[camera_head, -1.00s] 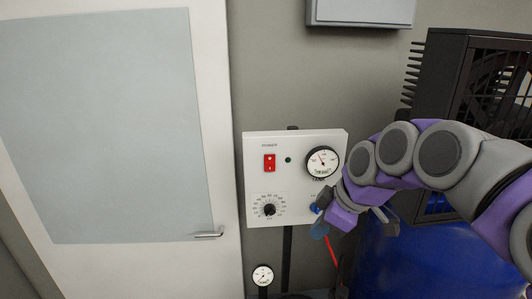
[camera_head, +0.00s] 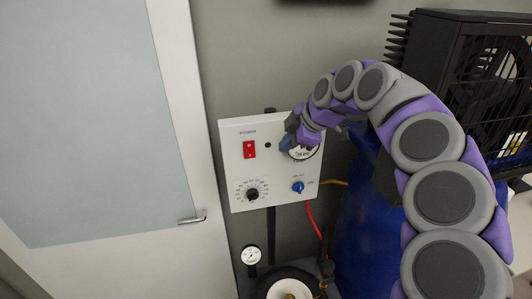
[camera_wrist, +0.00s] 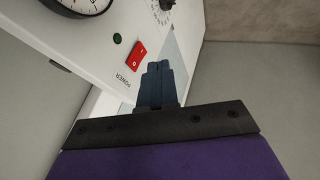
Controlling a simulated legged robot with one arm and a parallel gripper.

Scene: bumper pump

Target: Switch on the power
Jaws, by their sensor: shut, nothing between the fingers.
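The red power switch (camera_head: 249,149) is on the upper left of a white control panel (camera_head: 230,178), under the word POWER. It also shows in the wrist view (camera_wrist: 138,53), beyond the fingers and a little to their left. A small dark green lamp (camera_head: 267,145) sits beside it. My gripper (camera_head: 286,143) is shut and empty, in front of the panel to the right of the lamp, partly covering the gauge (camera_head: 303,153). In the wrist view my gripper's blue-grey fingertips (camera_wrist: 156,70) are together. I cannot tell whether they touch the panel.
Below the switch is a black dial (camera_head: 252,194), with a blue knob (camera_head: 298,187) to its right. A white door with a handle (camera_head: 193,218) is at left. A blue tank (camera_head: 365,235) and black caged machine (camera_head: 490,90) stand at right.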

